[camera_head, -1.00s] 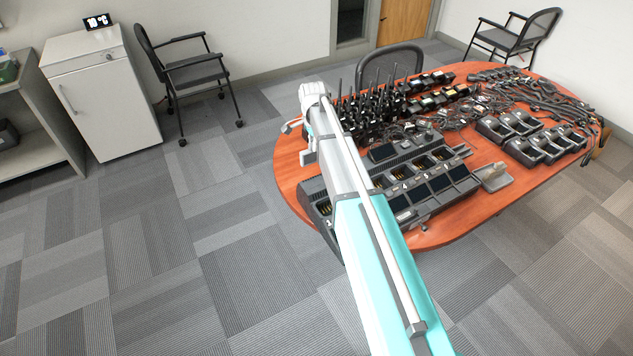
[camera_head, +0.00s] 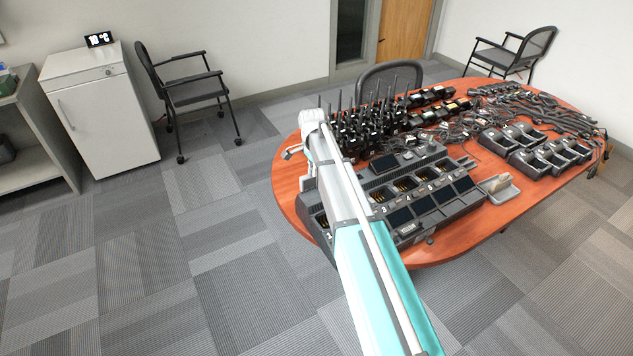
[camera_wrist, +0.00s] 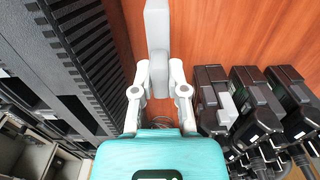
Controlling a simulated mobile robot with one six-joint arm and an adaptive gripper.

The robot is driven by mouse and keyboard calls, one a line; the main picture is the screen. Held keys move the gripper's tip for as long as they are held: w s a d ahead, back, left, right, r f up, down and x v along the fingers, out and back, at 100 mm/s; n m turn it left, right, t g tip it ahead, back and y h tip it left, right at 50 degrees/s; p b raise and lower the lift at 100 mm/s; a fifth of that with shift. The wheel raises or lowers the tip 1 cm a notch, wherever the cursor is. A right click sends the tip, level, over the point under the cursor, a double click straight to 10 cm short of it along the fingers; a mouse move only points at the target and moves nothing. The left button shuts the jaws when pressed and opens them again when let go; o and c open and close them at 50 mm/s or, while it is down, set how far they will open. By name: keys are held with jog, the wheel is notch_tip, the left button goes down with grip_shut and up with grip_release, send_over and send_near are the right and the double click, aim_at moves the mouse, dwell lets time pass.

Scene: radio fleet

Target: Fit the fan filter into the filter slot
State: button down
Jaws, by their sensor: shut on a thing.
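In the wrist view my gripper (camera_wrist: 159,78) is shut on a plain light-grey block (camera_wrist: 158,25), which I take to be the fan filter. The block points away from the gripper over the orange-brown tabletop. Left of it is a large dark charger unit with a black ribbed vent strip (camera_wrist: 92,62). The block is apart from this strip. I cannot make out which opening is the filter slot. In the head view the multi-bay charger (camera_head: 410,205) stands at the table's near left, partly behind my arm. My gripper's jaws and the block are not clear there.
Several black radios (camera_wrist: 262,115) stand close on the right in the wrist view. In the head view, radios with antennas (camera_head: 365,125), cables (camera_head: 455,130) and empty chargers (camera_head: 545,150) crowd the table (camera_head: 288,180). A grey tray (camera_head: 508,192) lies right of the multi-bay charger.

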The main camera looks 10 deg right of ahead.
aim_at(313, 178)
jog(key=shift+f, duration=0.1)
dwell(0.3)
jog(key=shift+f+b, duration=1.8)
jog(key=shift+b, duration=0.1)
jog(key=shift+f, duration=0.15)
jog(key=c, duration=0.7)
grip_release()
jog(key=shift+o, duration=0.2)
jog(key=shift+r, duration=0.2)
notch_tip(313, 178, up, 12)
jog(key=p, duration=1.2)
